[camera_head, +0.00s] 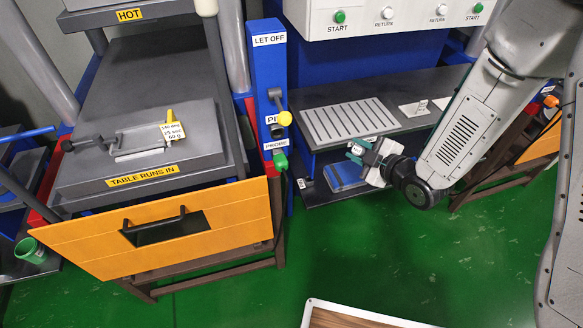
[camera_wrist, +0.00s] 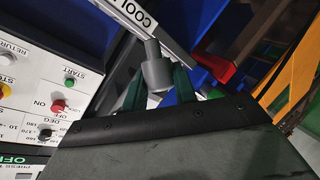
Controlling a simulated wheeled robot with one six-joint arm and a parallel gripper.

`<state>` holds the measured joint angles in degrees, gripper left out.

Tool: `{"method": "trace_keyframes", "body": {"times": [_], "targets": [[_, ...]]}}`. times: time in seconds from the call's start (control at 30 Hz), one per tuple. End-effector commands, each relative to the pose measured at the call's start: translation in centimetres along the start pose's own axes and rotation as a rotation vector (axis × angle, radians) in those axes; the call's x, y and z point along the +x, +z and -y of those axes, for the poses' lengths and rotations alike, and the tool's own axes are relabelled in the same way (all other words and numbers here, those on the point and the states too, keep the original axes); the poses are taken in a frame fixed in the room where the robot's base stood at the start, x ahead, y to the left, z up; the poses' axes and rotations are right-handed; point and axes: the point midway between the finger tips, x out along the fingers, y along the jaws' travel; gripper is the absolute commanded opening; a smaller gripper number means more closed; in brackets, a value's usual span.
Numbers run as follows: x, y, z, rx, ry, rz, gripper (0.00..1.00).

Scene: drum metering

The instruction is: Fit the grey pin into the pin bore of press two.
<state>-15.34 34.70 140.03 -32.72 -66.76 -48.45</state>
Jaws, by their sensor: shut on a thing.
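My gripper (camera_head: 366,152) is right of centre in the head view, in front of the dark shelf and apart from the blue post. In the wrist view its green fingers (camera_wrist: 157,88) are shut on the grey pin (camera_wrist: 156,73), a cylinder with a narrower neck. The pin is hard to make out in the head view. The blue post (camera_head: 268,60) carries LET OFF, a partly covered label starting PI, and PROBE. A yellow-knobbed lever (camera_head: 284,118) stands in front of that label. The bore itself is not clearly visible. No press number is readable in the head view.
A green knob (camera_head: 281,161) sits by PROBE. A slotted grey plate (camera_head: 348,121) lies on the dark shelf. A COOL-labelled bar (camera_wrist: 165,35) passes behind the pin.

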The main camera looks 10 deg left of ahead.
Motion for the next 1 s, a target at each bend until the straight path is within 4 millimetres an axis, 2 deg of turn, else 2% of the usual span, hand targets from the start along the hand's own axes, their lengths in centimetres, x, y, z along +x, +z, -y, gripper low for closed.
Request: {"method": "trace_keyframes", "body": {"times": [0.03, 0.2, 0.3, 0.4, 0.5, 0.6, 1.0], "targets": [[0.6, -2.6, 1.0, -0.126, -0.017, -0.095, 0.06], [0.8, -11.0, 4.4, -0.504, -0.013, -0.456, 0.06], [0.0, -14.8, 6.2, -0.636, 0.004, -0.636, 0.06], [-0.8, -17.4, 7.5, -0.711, 0.020, -0.768, 0.06], [-1.5, -18.8, 8.4, -0.748, 0.029, -0.844, 0.06], [-1.8, -19.4, 8.7, -0.761, 0.032, -0.874, 0.06], [-1.9, -19.1, 8.6, -0.759, 0.033, -0.878, 0.06]]}}
